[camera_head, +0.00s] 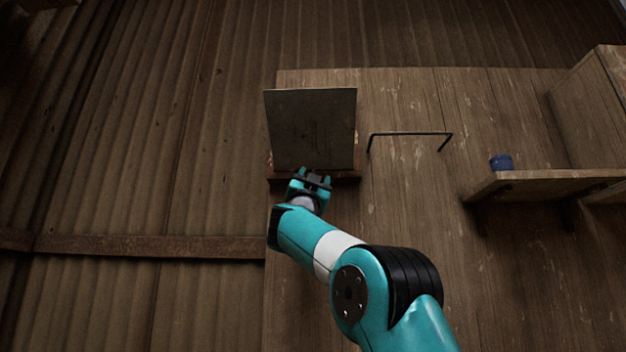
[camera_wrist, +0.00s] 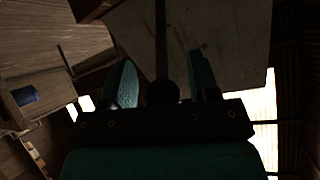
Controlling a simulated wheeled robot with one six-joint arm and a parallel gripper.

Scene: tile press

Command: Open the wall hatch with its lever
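The hatch is a grey metal plate (camera_head: 312,125) on the wooden wall panel, with a reddish-brown frame edge below it. The plate also fills the upper middle of the wrist view (camera_wrist: 225,45). The lever is a dark rod with a round knob (camera_wrist: 163,93) in the wrist view. In the head view I cannot make it out. My gripper (camera_head: 311,178) is at the plate's lower edge. In the wrist view its two fingers (camera_wrist: 162,60) stand apart on either side of the lever, with gaps visible beside the knob.
A thin black bar handle (camera_head: 410,133) is on the panel right of the hatch. A wooden shelf (camera_head: 545,184) at the right carries a blue object (camera_head: 501,162). A corrugated wall (camera_head: 130,130) with a horizontal beam (camera_head: 150,246) lies to the left.

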